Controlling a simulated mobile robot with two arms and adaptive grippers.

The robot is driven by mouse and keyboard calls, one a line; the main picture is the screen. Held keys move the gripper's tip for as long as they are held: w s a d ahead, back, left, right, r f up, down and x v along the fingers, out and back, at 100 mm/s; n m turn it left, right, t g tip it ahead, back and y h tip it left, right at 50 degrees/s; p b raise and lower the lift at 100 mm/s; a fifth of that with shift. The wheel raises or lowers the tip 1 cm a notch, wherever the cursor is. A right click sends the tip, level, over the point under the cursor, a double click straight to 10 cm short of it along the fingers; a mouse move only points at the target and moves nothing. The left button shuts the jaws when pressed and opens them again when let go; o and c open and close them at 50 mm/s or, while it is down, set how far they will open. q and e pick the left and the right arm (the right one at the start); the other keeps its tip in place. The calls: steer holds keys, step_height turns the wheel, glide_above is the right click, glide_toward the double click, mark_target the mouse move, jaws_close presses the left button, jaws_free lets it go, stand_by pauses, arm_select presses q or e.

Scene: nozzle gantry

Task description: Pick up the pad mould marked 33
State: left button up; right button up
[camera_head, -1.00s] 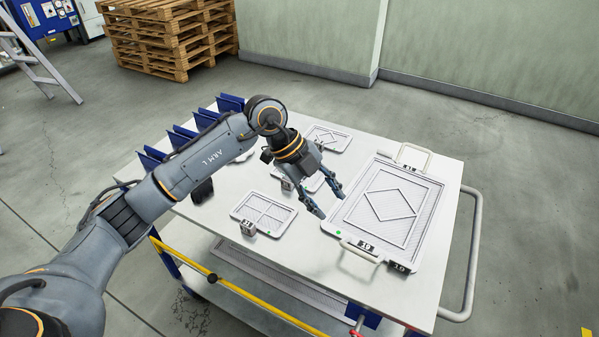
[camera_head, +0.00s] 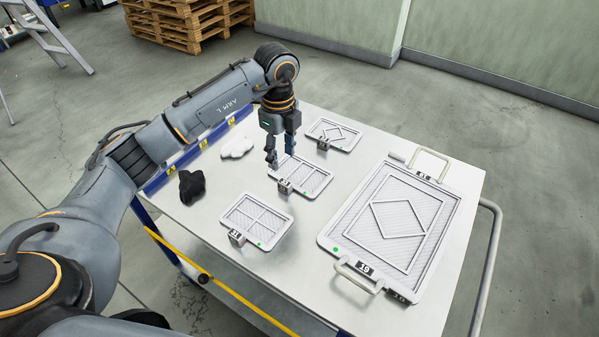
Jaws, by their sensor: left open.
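Three small grey pad moulds lie on the white cart top, each with a dark number tag at its front. The near mould (camera_head: 262,213) has a tag that looks like 31. The middle mould (camera_head: 310,180) and the far mould (camera_head: 340,135) have tags too small to read, so I cannot tell which is marked 33. My left gripper (camera_head: 280,158) is open and points down at the back left edge of the middle mould, hiding part of it. I cannot tell if it touches. My right gripper is not in view.
A large framed mould (camera_head: 430,225) with two handles, tagged 19, fills the cart's right side. A black lump (camera_head: 191,186) and a white flat piece (camera_head: 237,148) lie left of the moulds. A cart rail (camera_head: 489,265) runs along the right. Wooden pallets (camera_head: 185,22) stand behind.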

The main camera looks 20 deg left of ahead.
arm_select(q)
glide_above(285, 182)
steer(key=f, duration=0.4)
steer(key=shift+s+a, duration=0.1)
steer(key=shift+a, duration=0.1)
steer(key=shift+f, duration=0.25)
step_height(285, 182, down, 4)
steer(key=shift+d+f+p, duration=0.1)
steer(key=shift+d+p, duration=0.05)
steer(key=shift+p, duration=0.7)
steer(key=shift+f, duration=0.5)
jaws_close()
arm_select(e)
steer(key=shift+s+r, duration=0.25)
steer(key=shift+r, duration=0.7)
